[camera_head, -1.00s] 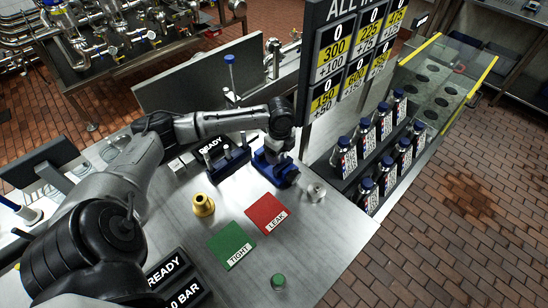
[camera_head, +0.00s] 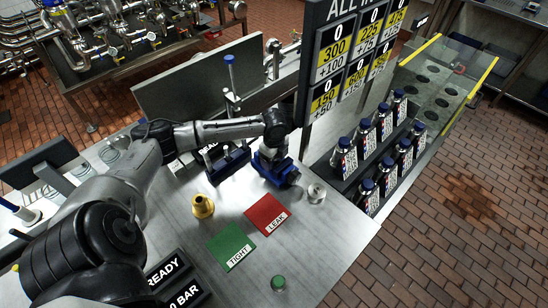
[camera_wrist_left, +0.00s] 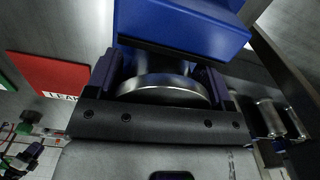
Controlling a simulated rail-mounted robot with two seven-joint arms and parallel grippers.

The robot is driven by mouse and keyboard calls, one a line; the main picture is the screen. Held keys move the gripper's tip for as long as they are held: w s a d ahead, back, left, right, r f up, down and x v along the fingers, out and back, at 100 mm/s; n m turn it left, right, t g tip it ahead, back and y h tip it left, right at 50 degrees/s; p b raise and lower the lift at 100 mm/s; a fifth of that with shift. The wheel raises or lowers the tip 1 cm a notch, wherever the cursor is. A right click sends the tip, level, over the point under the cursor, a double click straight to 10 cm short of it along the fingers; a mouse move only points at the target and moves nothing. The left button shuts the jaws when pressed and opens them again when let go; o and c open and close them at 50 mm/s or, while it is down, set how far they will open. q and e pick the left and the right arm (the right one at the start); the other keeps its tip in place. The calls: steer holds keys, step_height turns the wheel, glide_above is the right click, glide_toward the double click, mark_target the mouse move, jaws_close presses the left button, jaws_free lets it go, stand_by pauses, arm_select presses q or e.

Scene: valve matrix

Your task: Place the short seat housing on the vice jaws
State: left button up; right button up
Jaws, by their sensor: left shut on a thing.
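The blue vice (camera_head: 284,174) stands on the bench right of centre in the head view, and its blue body (camera_wrist_left: 185,22) fills the top of the left wrist view. My left gripper (camera_head: 268,157) is over the vice; the wrist hides its fingertips in the head view. In the left wrist view its two fingers are shut on the short seat housing (camera_wrist_left: 162,88), a round steel piece with a bright rim. The housing is close to the blue vice body; I cannot tell whether it rests on the jaws. My right gripper is not in view.
A clear-silver round part (camera_head: 317,192) stands right of the vice. A brass part (camera_head: 203,206), the red LEAK pad (camera_head: 266,214), green TIGHT pad (camera_head: 231,246) and a green-topped part (camera_head: 278,283) are in front. Blue-capped bottles (camera_head: 365,185) stand at the right.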

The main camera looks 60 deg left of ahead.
arm_select(q)
steer(key=o, duration=1)
steer(key=shift+f, duration=0.15)
steer(key=shift+o, duration=0.2)
step_height(320, 180, up, 12)
steer(key=shift+r+p, duration=0.15)
steer(key=shift+p, duration=0.45)
